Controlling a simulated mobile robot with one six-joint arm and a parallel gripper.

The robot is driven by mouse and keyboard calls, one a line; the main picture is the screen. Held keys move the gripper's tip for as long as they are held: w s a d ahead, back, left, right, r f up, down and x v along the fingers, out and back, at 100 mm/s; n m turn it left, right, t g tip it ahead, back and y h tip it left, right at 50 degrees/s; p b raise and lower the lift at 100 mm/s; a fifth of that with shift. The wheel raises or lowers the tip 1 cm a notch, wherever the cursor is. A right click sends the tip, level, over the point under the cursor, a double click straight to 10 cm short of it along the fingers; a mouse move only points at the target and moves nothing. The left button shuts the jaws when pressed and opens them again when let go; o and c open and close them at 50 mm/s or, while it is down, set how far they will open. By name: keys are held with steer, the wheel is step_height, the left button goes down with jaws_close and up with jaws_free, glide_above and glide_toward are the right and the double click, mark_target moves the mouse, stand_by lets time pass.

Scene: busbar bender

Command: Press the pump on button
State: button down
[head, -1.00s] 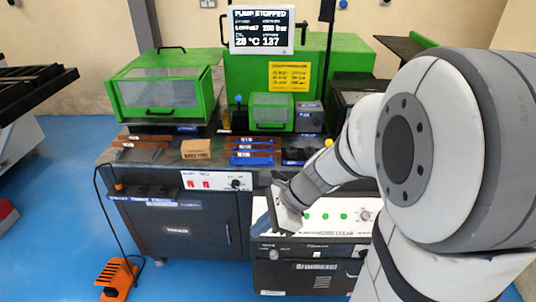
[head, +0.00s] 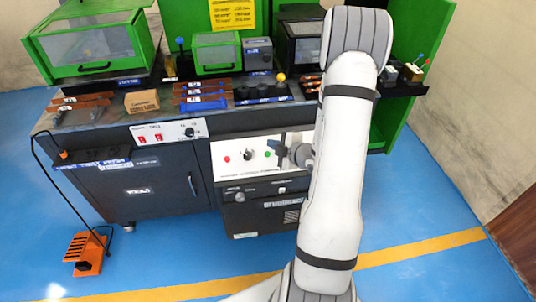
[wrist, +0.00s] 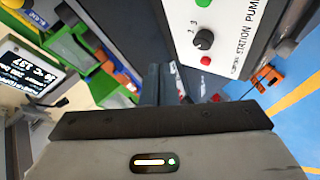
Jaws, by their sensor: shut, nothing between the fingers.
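The pump station's white control panel (head: 240,171) faces me on the front of the bench. It carries a red button (head: 227,158), a black knob (head: 247,154) and a green button (head: 267,153). My gripper (head: 281,150) is shut and empty, just right of the green button. I cannot tell whether it touches the panel. The pump's state is not readable now.
The bench top holds a cardboard box (head: 142,101), copper bars, a blue bar (head: 204,105) and a yellow knob (head: 281,77). An orange foot pedal (head: 86,252) lies on the floor.

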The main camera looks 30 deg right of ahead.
steer(key=b, duration=0.6)
glide_above(268, 154)
steer(key=s, duration=0.3)
steer(key=f, duration=0.6)
steer(key=shift+s+a+f, duration=0.1)
steer(key=shift+s+f, duration=0.1)
steer(key=shift+w+f, duration=0.4)
steer(key=shift+f, duration=0.35)
steer(key=shift+w+f, duration=0.1)
stand_by(0.3)
steer(key=shift+w+d+f, duration=0.1)
steer(key=shift+d+f, duration=0.1)
steer(key=shift+f, duration=0.05)
steer(key=shift+w+f+b, duration=0.2)
steer(key=shift+f+b, duration=0.25)
stand_by(0.7)
stand_by(0.4)
steer(key=shift+s+r+p, duration=0.4)
steer(key=shift+r+p, duration=0.4)
steer(key=shift+r, duration=0.05)
steer(key=shift+r, duration=0.1)
